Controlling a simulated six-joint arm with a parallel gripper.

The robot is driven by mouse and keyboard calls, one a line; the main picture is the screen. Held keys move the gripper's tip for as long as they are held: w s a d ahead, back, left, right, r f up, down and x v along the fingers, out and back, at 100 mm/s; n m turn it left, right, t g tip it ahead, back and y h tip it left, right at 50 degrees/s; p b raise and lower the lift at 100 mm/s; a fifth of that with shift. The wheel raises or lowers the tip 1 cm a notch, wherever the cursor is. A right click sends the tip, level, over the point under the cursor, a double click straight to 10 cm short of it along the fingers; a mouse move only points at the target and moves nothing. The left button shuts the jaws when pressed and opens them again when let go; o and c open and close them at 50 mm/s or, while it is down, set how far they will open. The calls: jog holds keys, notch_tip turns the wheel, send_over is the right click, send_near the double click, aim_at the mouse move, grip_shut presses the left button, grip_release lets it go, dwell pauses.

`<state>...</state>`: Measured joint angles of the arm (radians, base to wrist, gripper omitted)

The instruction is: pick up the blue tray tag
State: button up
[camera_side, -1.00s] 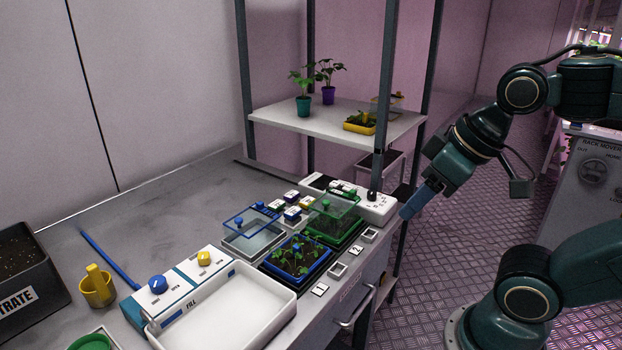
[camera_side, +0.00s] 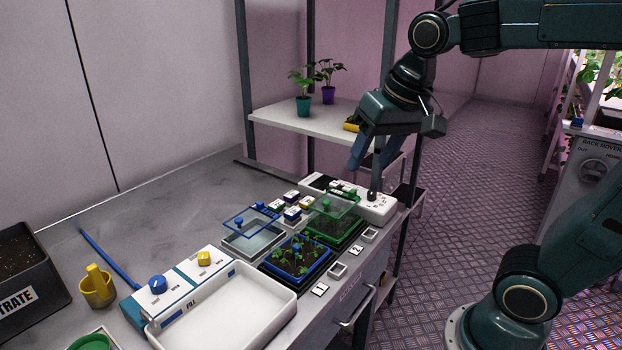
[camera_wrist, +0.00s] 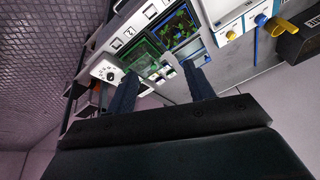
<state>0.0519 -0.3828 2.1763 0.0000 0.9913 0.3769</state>
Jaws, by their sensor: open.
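Several small white-sided tags with coloured tops stand in a cluster behind the seedling trays in the side view. The blue tray tag (camera_side: 292,214) appears to be the blue-topped one at the front of this cluster, beside yellow and purple ones. My gripper (camera_side: 372,162) is open and empty, above and behind the cluster, over the white control box near the shelf rack. In the wrist view my gripper's (camera_wrist: 159,74) two fingers are spread, with the small tags (camera_wrist: 165,72) beyond them. They are too small there to tell the blue one.
A blue tray of seedlings (camera_side: 278,270) and a green tray (camera_side: 331,240) sit in front of the tags. Clear lids with blue and green rims stand near. The white control box (camera_side: 378,209) lies right of the tags. A rack post stands close to my gripper.

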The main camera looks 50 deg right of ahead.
jog(key=w+d+f+m+g, duration=0.1)
jog(key=w+d+m+g, duration=0.15)
jog(key=w+m, duration=0.7)
jog(key=m+g, duration=0.2)
jog(key=m, duration=0.2)
send_near(293, 211)
jog(key=shift+s+d+f+n+t, duration=0.1)
jog(key=shift+f+n+t, duration=0.15)
jog(key=shift+f, duration=1.4)
jog(key=shift+f, duration=0.1)
jog(key=shift+f, duration=2.55)
jog(key=c, duration=1)
